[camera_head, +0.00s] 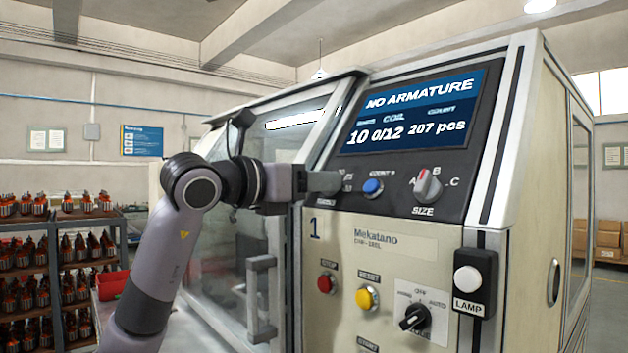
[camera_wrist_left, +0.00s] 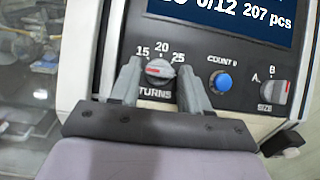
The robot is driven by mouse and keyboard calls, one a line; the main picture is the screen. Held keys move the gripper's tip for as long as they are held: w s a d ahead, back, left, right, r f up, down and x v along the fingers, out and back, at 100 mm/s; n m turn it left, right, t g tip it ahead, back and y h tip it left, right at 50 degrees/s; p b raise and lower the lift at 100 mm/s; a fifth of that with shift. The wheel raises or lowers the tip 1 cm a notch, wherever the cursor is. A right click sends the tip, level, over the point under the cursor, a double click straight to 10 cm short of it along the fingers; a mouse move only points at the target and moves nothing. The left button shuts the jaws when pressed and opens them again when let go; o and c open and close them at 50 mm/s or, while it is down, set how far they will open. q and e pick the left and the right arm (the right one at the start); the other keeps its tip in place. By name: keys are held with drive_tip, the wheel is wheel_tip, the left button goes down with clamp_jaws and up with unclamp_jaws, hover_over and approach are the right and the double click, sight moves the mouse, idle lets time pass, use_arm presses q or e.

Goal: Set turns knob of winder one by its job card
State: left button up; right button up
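The turns knob (camera_wrist_left: 160,70) of winder 1 shows in the left wrist view, a grey dial with a red mark. Labels 15, 20 and 25 arc above it, and TURNS is printed below. My left gripper (camera_wrist_left: 160,77) is open, with one finger on each side of the knob. I cannot tell whether the fingers touch it. In the head view my left gripper (camera_head: 322,182) covers most of the knob. The winder's screen (camera_head: 413,112) reads NO ARMATURE, 10, 0/12 and 207 pcs. My right gripper is not in view.
A blue count button (camera_head: 372,187) and the size knob (camera_head: 428,186) are right of the gripper. Below are a red stop button (camera_head: 326,283), a yellow reset button (camera_head: 366,297) and a black mode switch (camera_head: 414,317). A door handle (camera_head: 260,299) stands out at lower left.

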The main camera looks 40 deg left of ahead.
use_arm(q)
drive_tip(key=c, duration=0.6)
drive_tip(key=shift+a+m+h, duration=0.1)
drive_tip(key=shift+m+h, duration=0.2)
drive_tip(key=shift+m, duration=0.1)
drive_tip(key=shift+w+a+r+m+g+h+p, duration=0.35)
drive_tip(key=shift+m+g+h, duration=1)
drive_tip(key=shift+m, duration=2.1)
drive_tip(key=shift+s+r+m+g+h+p, duration=0.1)
drive_tip(key=shift+m+g+h+p, duration=0.7)
drive_tip(key=shift+m+g, duration=1.75)
drive_tip(key=shift+w+a+r+m+g+h+p, duration=0.15)
drive_tip(key=shift+m+g+h+p, duration=0.75)
drive_tip(key=shift+m, duration=3.4)
drive_tip(key=shift+h+b, duration=0.25)
drive_tip(key=shift+b, duration=0.3)
drive_tip(key=o, duration=1)
